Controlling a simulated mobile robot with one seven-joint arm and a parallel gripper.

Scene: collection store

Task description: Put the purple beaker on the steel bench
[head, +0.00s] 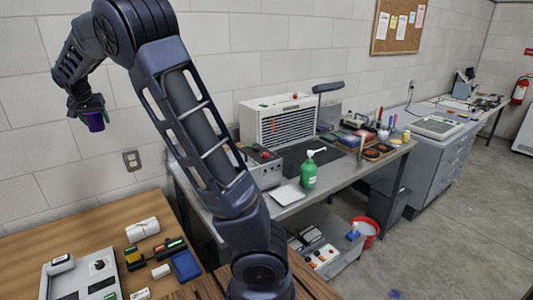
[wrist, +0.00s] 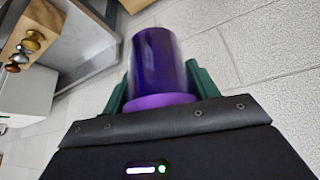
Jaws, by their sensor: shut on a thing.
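The purple beaker (head: 95,121) is held in my gripper (head: 88,112), high in front of the wall at the left in the head view. In the wrist view the purple beaker (wrist: 157,65) sits between the two green fingers of my gripper (wrist: 158,85), which are shut on it. The steel bench (head: 317,187) stands right of centre in the head view, beyond my arm, well to the right of the beaker. Part of the bench is hidden by my arm.
On the bench are a green pump bottle (head: 309,170), a white slatted unit (head: 279,122), a grey device (head: 262,168) and a flat pale plate (head: 287,194). A wooden table (head: 90,225) with several items is at the lower left. A red bucket (head: 367,231) stands on the floor.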

